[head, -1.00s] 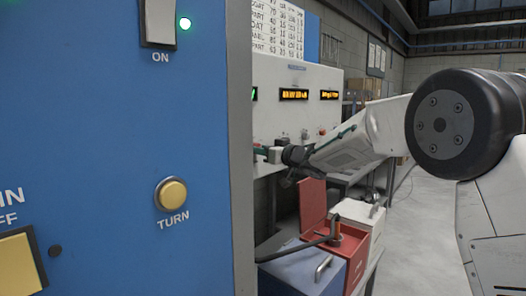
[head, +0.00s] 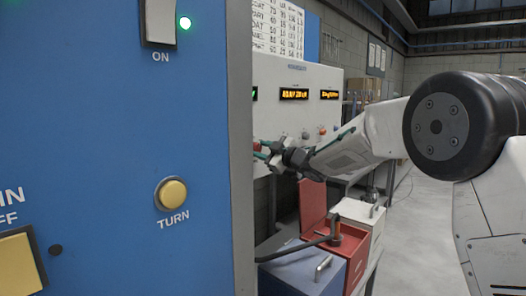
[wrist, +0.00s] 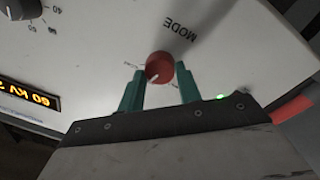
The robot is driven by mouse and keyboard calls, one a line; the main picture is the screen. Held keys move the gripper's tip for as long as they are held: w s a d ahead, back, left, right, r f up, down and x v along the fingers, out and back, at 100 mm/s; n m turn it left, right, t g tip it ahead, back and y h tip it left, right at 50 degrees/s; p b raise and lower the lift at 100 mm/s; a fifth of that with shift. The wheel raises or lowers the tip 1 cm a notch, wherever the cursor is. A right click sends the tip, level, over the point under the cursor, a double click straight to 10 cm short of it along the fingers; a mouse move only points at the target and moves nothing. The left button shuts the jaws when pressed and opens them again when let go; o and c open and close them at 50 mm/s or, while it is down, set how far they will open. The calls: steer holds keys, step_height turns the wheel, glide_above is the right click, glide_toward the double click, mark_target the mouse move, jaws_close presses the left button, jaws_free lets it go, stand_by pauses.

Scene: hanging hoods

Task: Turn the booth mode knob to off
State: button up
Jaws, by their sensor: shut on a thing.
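The red mode knob (wrist: 159,66) sits on a pale panel beside upside-down lettering that reads MODE. Its white pointer mark faces the lower left in the wrist view; the small position labels around it are too blurred to read. My gripper (wrist: 160,82) has its two teal fingers on either side of the knob and is shut on it. In the head view my gripper (head: 262,151) is at the white panel, just past the blue cabinet's edge, with a bit of red showing at the fingertips.
The blue cabinet (head: 110,130) fills the left foreground, with a yellow TURN button (head: 172,193). The white panel (head: 320,85) has amber displays. A dark knob (wrist: 20,8) shows at the wrist view's upper left. An open red box (head: 350,243) stands below the arm. Floor at right is clear.

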steer(key=shift+n, duration=1.7)
steer(key=o, duration=1)
steer(key=v, duration=0.8)
steer(key=shift+w+f, duration=0.1)
steer(key=shift+f, duration=0.05)
